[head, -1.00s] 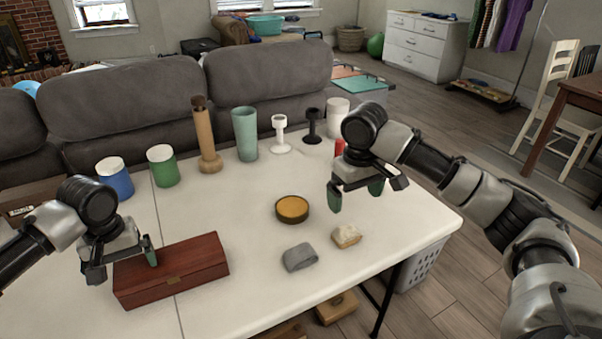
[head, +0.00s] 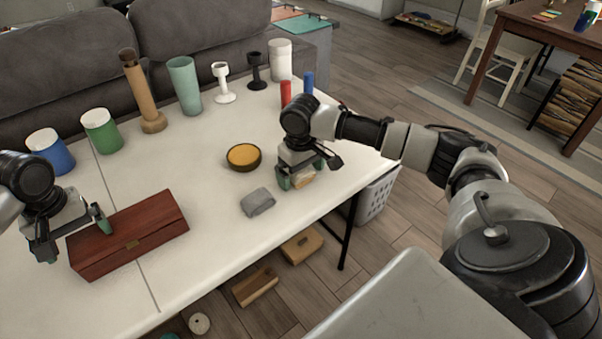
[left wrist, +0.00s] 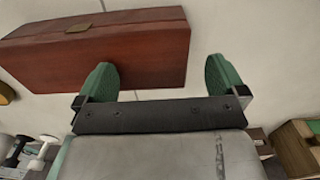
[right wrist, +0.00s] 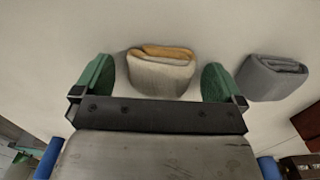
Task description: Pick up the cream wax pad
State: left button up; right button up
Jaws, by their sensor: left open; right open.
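The cream wax pad (right wrist: 162,76) is a folded cloth with a yellowish top fold. In the right wrist view it lies on the white table between the open fingers of my right gripper (right wrist: 158,82), with space on both sides. In the head view the pad (head: 302,180) is partly hidden behind my right gripper (head: 302,182), which is low over it. My left gripper (head: 75,238) is open and empty. It is at the reddish wooden box (head: 130,238), which also shows beyond its fingers in the left wrist view (left wrist: 140,48).
A grey folded cloth (head: 257,202) lies left of the pad. A round tin with yellow contents (head: 243,157) sits behind it. Red (head: 286,93) and blue (head: 308,83) cylinders and several cups and holders stand along the back. The table's front right edge is close by.

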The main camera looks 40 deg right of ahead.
jog(key=shift+f, duration=0.1)
jog(key=shift+c, duration=0.2)
jog(key=c, duration=1)
jog(key=shift+o, duration=0.2)
notch_tip(320, 180, up, 10)
jog(key=shift+r, duration=0.1)
